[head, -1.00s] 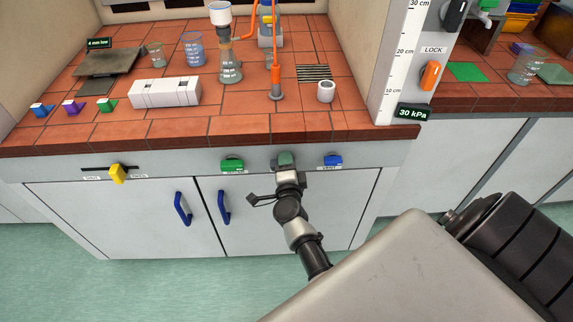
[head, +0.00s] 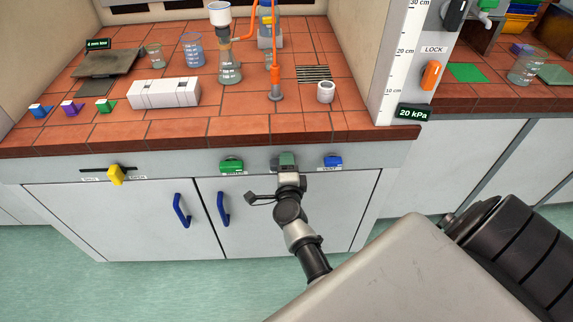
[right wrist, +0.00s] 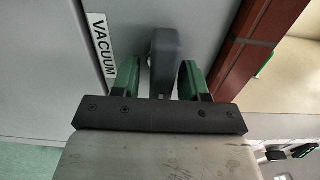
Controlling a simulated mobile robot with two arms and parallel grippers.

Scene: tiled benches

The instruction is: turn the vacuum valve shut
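The vacuum valve shows in the right wrist view as a grey handle (right wrist: 165,62) beside a label reading VACUUM (right wrist: 103,50). My right gripper (right wrist: 160,80) has its two green fingers on either side of this handle. A narrow gap shows on the left of the handle; the right finger is very close to it, and I cannot tell whether it touches. In the head view my right gripper (head: 287,161) is at the bench's front panel and mostly hides the valve. A display (head: 414,112) reads 20 kPa. My left gripper is not in view.
A green knob (head: 231,166) sits left of the gripper and a blue knob (head: 332,161) sits right of it. A yellow slider (head: 116,175) is farther left. Blue door handles (head: 182,210) stick out below. A flask (head: 229,68) with a funnel stands on the bench.

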